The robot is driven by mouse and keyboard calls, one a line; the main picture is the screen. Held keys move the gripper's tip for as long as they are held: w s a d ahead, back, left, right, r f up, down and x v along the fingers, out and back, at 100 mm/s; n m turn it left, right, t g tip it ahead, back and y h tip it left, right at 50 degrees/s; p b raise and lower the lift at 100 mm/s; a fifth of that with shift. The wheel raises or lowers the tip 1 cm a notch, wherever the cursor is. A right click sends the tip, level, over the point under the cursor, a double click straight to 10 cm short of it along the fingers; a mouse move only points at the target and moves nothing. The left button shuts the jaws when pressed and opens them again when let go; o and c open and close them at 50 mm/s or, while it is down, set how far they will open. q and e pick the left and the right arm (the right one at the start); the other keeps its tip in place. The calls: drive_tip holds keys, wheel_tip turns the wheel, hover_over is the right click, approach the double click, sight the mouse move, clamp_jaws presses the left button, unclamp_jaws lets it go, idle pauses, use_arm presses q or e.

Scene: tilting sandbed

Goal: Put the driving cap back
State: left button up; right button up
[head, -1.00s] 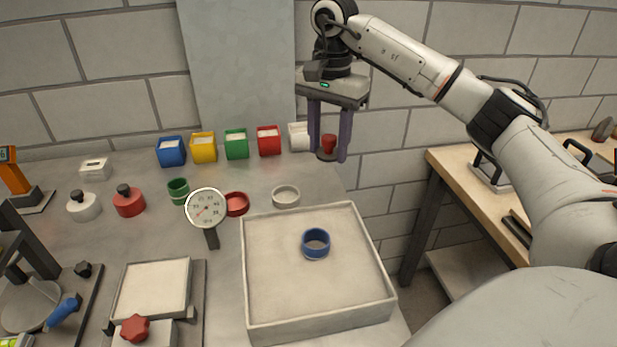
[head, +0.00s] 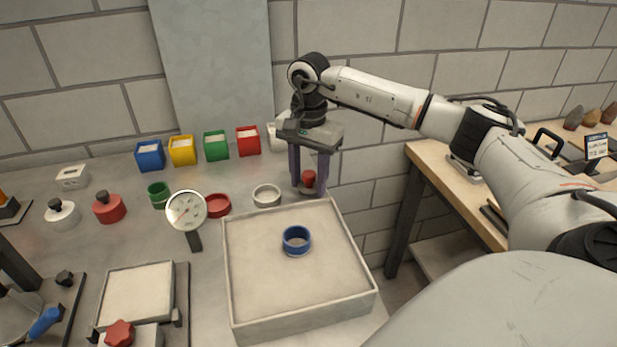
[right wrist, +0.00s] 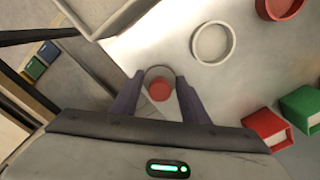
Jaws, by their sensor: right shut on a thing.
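My right gripper (head: 308,189) is shut on a small cap with a red knob (head: 309,179) and a grey base. I take this to be the driving cap. It is upright between the fingers, low over the bench's back right edge, just behind the sand tray (head: 345,262). I cannot tell whether its base touches the bench. In the right wrist view the red knob (right wrist: 159,91) sits inside a grey round rim between the fingertips. A blue ring (head: 296,240) stands on the tray's sand. My left gripper is not in view.
A pale ring (head: 266,195) and a red ring (head: 217,205) lie left of the gripper. Coloured bins (head: 216,146) line the wall. A dial gauge (head: 186,211) stands left of the tray. A gap separates the bench from a wooden table (head: 440,165) at right.

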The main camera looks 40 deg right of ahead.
sight(309, 174)
drive_tip(key=o, duration=1)
drive_tip(key=shift+f, duration=0.15)
wheel_tip(309, 174, up, 12)
drive_tip(key=shift+r, duration=0.2)
